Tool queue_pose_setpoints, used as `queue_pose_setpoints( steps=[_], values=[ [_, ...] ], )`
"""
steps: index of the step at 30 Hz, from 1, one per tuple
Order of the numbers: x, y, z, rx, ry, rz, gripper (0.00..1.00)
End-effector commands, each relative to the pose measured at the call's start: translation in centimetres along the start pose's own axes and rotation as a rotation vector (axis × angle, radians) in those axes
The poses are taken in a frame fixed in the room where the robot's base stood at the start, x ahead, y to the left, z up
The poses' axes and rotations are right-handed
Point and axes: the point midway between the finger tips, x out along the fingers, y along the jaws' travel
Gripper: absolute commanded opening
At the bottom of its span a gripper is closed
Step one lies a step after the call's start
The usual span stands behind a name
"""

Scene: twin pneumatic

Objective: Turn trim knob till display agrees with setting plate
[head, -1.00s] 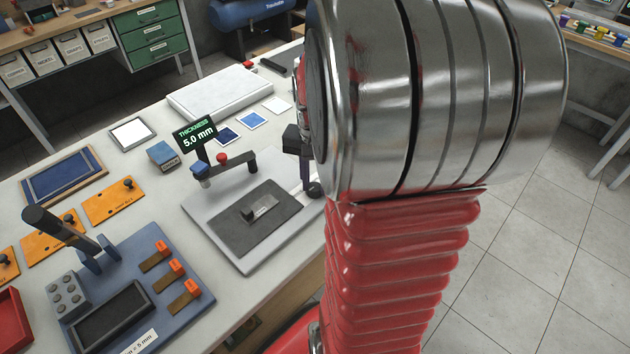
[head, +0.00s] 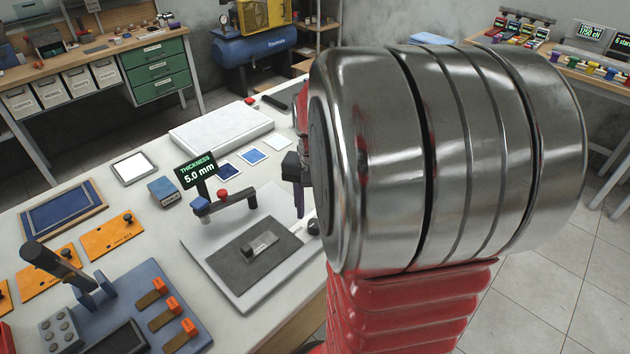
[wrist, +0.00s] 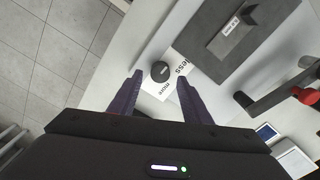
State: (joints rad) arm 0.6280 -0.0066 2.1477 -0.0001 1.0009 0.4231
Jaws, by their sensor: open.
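In the head view the knob (head: 313,227) shows at the right edge of the light gauge base (head: 215,285). My gripper (wrist: 159,75) is open, its two purple fingers on either side of the knob with gaps; whether the tips reach down to its height I cannot tell. The display (head: 197,171) reads "THICKNESS 5.0 mm".
A dark gauge arm with a red knob (head: 222,194) stands over the base. A blue block (head: 163,191), orange plates (head: 113,234) and a blue lever fixture (head: 130,300) lie to the left. My arm hides the bench's right side in the head view.

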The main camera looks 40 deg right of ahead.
Motion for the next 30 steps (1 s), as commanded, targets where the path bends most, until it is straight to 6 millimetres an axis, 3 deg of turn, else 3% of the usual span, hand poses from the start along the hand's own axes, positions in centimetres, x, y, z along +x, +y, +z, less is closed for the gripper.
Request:
queue_pose_setpoints(
  steps=[12,18,30],
  values=[
    [-7.5,-0.1,-0.1,0.0,0.004,-0.002,0.44],
    [-10.1,0.0,-0.1,0.0,0.002,-0.001,0.44],
    [-11.0,0.0,0.0,0.0,0.001,0.0,0.44]
  ],
)
